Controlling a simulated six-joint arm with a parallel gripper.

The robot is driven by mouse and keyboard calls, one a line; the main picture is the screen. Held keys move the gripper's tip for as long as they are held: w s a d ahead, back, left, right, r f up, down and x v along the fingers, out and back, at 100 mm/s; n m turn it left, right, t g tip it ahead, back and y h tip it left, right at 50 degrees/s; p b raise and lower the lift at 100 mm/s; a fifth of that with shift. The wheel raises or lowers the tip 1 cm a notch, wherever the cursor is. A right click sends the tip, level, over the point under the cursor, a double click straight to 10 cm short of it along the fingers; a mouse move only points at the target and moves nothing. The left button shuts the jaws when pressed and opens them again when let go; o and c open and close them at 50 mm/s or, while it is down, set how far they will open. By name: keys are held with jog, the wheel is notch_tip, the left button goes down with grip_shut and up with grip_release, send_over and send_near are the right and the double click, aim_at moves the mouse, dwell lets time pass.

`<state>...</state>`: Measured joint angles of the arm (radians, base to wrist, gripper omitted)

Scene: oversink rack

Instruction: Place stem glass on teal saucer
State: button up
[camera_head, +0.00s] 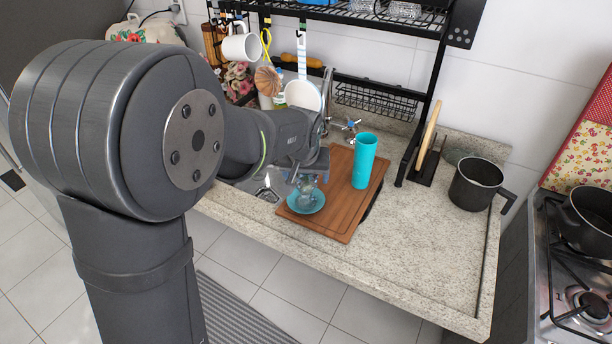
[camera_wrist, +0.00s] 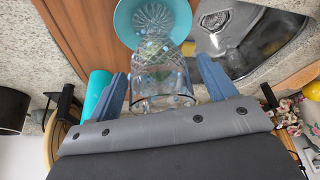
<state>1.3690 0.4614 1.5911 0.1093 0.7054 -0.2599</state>
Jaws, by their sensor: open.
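The teal saucer (camera_head: 297,207) lies on the wooden board near its front left corner. It also shows at the top of the wrist view (camera_wrist: 122,22). The clear stem glass (camera_head: 307,186) appears upright over the saucer, its foot within the rim; I cannot tell for sure that it touches. In the wrist view the glass (camera_wrist: 157,82) stands between the two blue fingers. My gripper (camera_wrist: 163,85) is open around the glass, with a gap visible on the right side. In the head view my gripper (camera_head: 312,166) is just above and behind the saucer, and partly hides the glass.
A tall teal cup (camera_head: 364,160) stands on the wooden board (camera_head: 330,218), right of my gripper. The sink (camera_wrist: 240,35) is beside the board. The black rack's upright (camera_head: 425,100) and a dark pot (camera_head: 476,184) stand further right. The front right counter (camera_head: 430,250) is clear.

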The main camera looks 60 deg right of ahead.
jog(key=v, duration=1.1)
jog(key=shift+r, duration=0.4)
jog(key=shift+a, duration=0.1)
jog(key=x, duration=1.2)
jog(key=shift+f, duration=0.15)
notch_tip(320, 180, up, 2)
jog(key=shift+s+r, duration=0.1)
jog(key=shift+r, duration=0.95)
